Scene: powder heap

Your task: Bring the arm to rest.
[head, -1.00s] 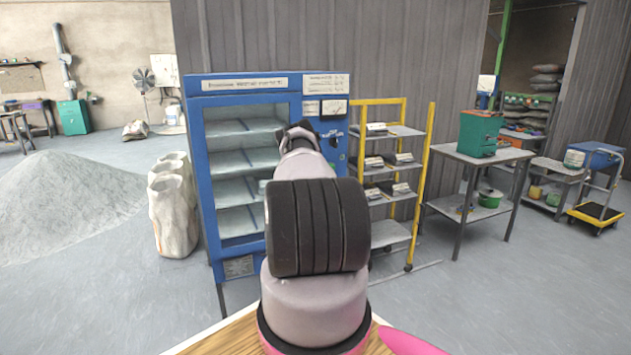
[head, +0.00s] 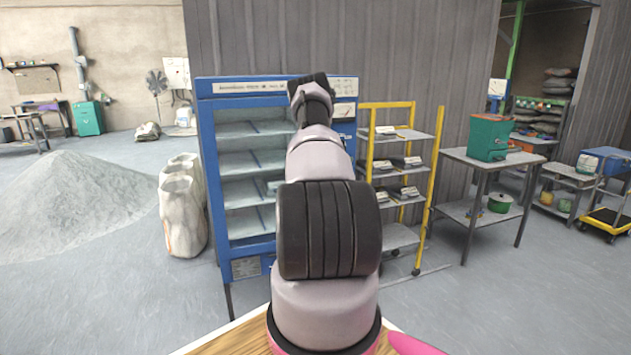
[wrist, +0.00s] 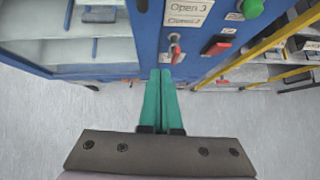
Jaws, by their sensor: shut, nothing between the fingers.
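My arm rises from the bottom middle of the head view and stretches forward, in front of the blue cabinet (head: 207,150). In the wrist view my gripper (wrist: 160,75) shows two green fingers side by side, shut with nothing between them. The fingers point at the cabinet's lower front edge; whether they touch it I cannot tell. In the wrist view the cabinet's panel (wrist: 225,42) carries a label reading "Open", a green button (wrist: 251,8), a red switch (wrist: 216,46) and a small lever (wrist: 175,48). In the head view my gripper is hidden behind the arm.
A yellow-framed shelf trolley (head: 437,160) stands right of the cabinet. A grey table (head: 465,158) with a green box (head: 489,138) is further right. White sacks (head: 182,215) and a grey powder heap (head: 75,205) are at left. Open floor lies between.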

